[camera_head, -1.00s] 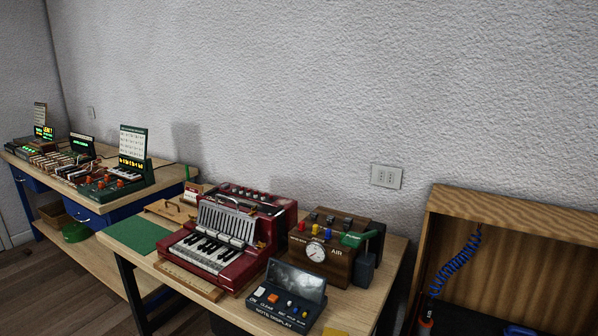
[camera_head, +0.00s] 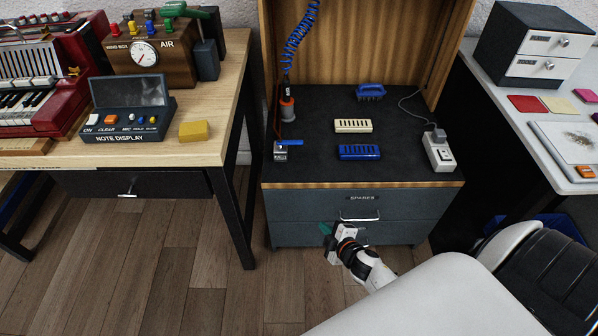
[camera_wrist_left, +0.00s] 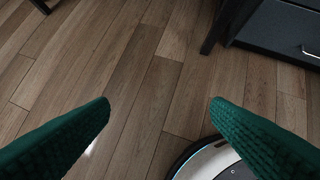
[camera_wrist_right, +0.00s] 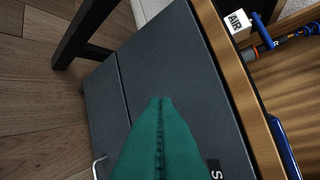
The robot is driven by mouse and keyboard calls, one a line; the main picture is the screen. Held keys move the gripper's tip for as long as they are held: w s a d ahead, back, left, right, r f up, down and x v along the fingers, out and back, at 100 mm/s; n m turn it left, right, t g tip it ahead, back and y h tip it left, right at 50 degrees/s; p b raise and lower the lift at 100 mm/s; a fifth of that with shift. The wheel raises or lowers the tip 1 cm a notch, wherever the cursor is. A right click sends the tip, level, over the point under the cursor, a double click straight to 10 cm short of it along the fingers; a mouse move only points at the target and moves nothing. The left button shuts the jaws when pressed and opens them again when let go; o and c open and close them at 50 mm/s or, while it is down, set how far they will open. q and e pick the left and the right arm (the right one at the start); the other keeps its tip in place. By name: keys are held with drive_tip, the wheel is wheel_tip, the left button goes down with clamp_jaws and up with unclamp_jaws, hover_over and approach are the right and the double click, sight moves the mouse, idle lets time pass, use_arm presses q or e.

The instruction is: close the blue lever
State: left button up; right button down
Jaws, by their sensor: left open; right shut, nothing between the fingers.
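A blue lever (camera_head: 291,142) lies across the top of a small pale valve block (camera_head: 281,153) at the left front of the black cabinet top. In the right wrist view, the block (camera_wrist_right: 238,20) reads AIR and the blue lever (camera_wrist_right: 265,31) shows at its side. My right gripper (camera_head: 325,229) has green fingers, shut and empty, in front of the cabinet's drawers, below and apart from the lever. In the right wrist view its closed fingertips (camera_wrist_right: 160,103) are over the dark drawer front. My left gripper (camera_wrist_left: 160,108) shows only in its wrist view, open and empty above the floor.
An orange-and-black hose fitting (camera_head: 287,108) with a blue coiled hose (camera_head: 300,38) stands behind the valve. Blue and cream blocks, a blue brush (camera_head: 370,92) and a power strip (camera_head: 438,151) sit on the cabinet. The wooden table (camera_head: 218,128) is left, the white table (camera_head: 520,117) right.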

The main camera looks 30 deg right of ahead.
sight(290, 145)
drive_tip(key=w+r+n+t+y+b, duration=0.2)
drive_tip(key=w+r+n+t+b, duration=0.4)
drive_tip(key=r, duration=0.7)
drive_tip(key=shift+n+g, duration=0.5)
drive_tip(key=shift+n, duration=0.2)
drive_tip(key=w, duration=0.6)
drive_tip(key=w+b, duration=0.1)
drive_tip(key=w, duration=0.2)
drive_tip(key=shift+w+f, duration=0.25)
drive_tip(key=shift+w, duration=0.15)
drive_tip(key=w+d, duration=0.1)
drive_tip(key=w+d+b, duration=0.1)
drive_tip(key=w, duration=0.1)
drive_tip(key=shift+w+d, duration=0.1)
drive_tip(key=shift+d, duration=0.05)
use_arm(q)
drive_tip(key=w+d+r+t+h, duration=0.1)
drive_tip(key=w+r+t, duration=0.2)
drive_tip(key=r, duration=0.6)
drive_tip(key=w+d+r+t+h, duration=0.1)
drive_tip(key=w+r+t, duration=0.2)
drive_tip(key=r, duration=0.5)
drive_tip(key=shift+d+r+t, duration=0.25)
drive_tip(key=shift+r+t, duration=0.1)
drive_tip(key=shift+t, duration=0.45)
use_arm(e)
drive_tip(key=shift+w+d, duration=0.15)
drive_tip(key=shift+w, duration=0.05)
use_arm(q)
drive_tip(key=shift+w, duration=0.1)
